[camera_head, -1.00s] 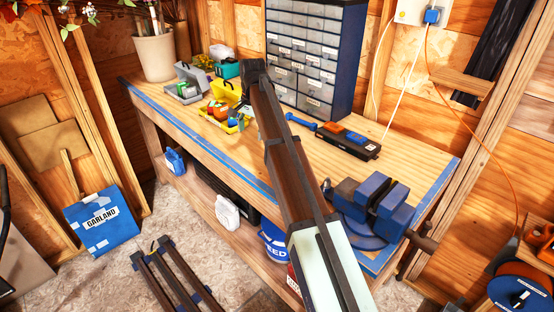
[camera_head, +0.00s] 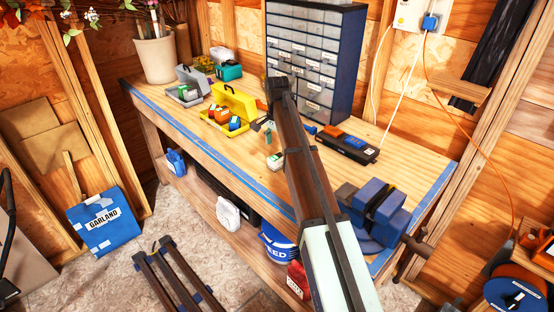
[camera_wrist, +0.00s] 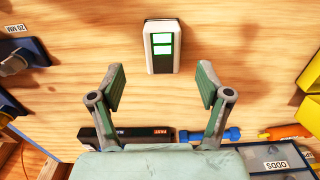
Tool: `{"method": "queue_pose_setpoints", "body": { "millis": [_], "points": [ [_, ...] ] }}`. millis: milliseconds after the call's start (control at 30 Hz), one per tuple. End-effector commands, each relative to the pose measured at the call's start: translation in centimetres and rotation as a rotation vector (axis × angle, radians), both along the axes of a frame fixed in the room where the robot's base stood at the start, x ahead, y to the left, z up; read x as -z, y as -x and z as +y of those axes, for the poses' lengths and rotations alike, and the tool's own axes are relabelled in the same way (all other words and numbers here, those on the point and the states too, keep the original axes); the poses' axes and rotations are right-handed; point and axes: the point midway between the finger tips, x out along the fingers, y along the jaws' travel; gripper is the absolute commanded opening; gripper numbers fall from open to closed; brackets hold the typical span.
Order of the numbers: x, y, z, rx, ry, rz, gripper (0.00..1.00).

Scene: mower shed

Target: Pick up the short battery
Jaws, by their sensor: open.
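A short white-and-black block with green panels, which looks like the short battery (camera_wrist: 162,46), stands on the bench. In the wrist view it is beyond and between my fingertips, apart from both. In the head view the battery (camera_head: 275,161) is on bare wood to the left of my forearm. My gripper (camera_wrist: 160,84) is open and empty above the bench. In the head view my gripper (camera_head: 266,129) is partly hidden by its own arm.
A yellow case (camera_head: 232,99) with several coloured blocks stands left of my gripper. A black charger (camera_head: 347,144) lies to the right, and a blue vise (camera_head: 383,211) is at the right corner. A drawer cabinet (camera_head: 318,62) stands behind. Bare wood surrounds the battery.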

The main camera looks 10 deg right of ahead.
Motion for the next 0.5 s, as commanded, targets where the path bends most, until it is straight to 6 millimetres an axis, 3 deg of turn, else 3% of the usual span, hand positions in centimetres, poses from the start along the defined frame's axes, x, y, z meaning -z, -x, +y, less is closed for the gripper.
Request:
{"method": "queue_pose_setpoints", "body": {
  "millis": [500],
  "points": [
    [3.3, -0.4, -0.1, 0.000, 0.000, 0.002, 0.77]
  ]
}}
